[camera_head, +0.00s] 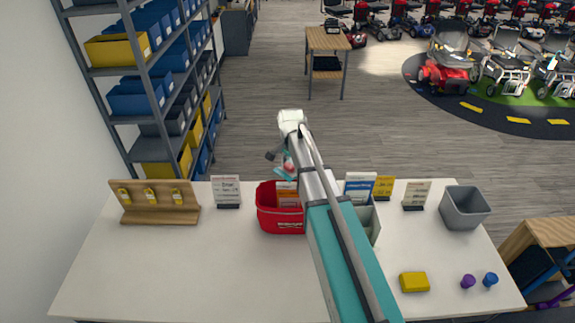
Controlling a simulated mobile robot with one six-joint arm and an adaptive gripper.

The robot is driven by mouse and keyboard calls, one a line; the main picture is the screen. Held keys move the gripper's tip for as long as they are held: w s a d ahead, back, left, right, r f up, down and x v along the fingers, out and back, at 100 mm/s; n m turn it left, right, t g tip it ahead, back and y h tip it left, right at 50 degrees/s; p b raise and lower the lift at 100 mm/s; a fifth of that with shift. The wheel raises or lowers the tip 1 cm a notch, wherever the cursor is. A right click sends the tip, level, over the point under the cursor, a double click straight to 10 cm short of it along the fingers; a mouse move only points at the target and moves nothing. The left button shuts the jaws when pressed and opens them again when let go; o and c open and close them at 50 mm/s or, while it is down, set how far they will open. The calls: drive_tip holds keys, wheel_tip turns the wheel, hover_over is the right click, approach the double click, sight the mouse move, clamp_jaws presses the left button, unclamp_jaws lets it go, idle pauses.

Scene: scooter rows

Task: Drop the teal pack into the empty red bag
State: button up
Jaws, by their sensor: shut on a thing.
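The red bag (267,212) stands open on the white table, left of my arm, which hides its right side. An orange-brown piece with a pale top shows at its opening; I cannot tell whether it is inside or part of the bag. My gripper (281,160) is above and beyond the bag, toward the table's far edge, and small in view. It is shut on a small teal piece (289,164), apparently the teal pack, with some pink-red below it. My wrist partly hides the pack.
A grey-white container (375,228) is partly hidden right of my arm. A grey bin (464,208), yellow block (414,282), purple piece (468,281) and blue piece (490,279) stand at right. A wooden rack (155,203) and card stands line the back. The table's left front is clear.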

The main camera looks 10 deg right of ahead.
sight(291, 184)
drive_tip(key=shift+f+b, duration=2.7)
drive_tip(key=shift+f, duration=0.15)
drive_tip(key=o, duration=1)
drive_tip(key=shift+s+r, duration=0.1)
drive_tip(key=shift+s, duration=0.05)
